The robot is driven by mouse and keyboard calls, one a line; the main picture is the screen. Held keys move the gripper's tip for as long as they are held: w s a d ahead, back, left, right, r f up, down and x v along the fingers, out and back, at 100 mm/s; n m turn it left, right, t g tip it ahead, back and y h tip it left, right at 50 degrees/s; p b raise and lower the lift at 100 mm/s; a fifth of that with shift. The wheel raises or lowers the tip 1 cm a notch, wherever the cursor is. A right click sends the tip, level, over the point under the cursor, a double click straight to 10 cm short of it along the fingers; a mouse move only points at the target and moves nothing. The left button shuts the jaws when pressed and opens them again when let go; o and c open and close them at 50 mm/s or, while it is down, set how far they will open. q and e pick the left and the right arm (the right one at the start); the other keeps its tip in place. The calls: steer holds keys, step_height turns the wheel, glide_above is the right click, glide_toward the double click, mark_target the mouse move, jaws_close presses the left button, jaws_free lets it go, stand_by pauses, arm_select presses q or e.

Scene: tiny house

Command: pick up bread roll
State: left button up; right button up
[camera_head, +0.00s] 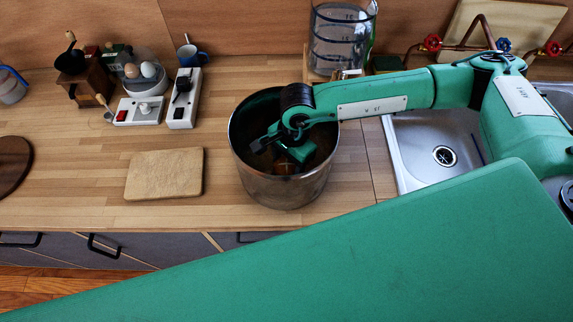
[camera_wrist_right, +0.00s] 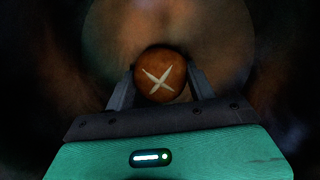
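The bread roll (camera_wrist_right: 160,74) is round and brown with a pale cross on top. In the right wrist view it lies at the bottom of the metal pot, between the fingertips of my right gripper (camera_wrist_right: 160,85). The fingers are spread on either side of it; I cannot tell whether they touch it. In the head view my right gripper (camera_head: 285,150) reaches down inside the steel pot (camera_head: 285,190), and a brown bit of the roll (camera_head: 284,166) shows below it. My left gripper is not in view.
The pot wall surrounds my right gripper. A cutting board (camera_head: 165,174) lies left of the pot. A sink (camera_head: 430,145) is at the right, and a glass jar (camera_head: 341,40) stands behind. Power strips (camera_head: 184,97) and a bowl of eggs (camera_head: 146,82) stand at the back left.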

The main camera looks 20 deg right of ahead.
steer(key=shift+c, duration=1.1)
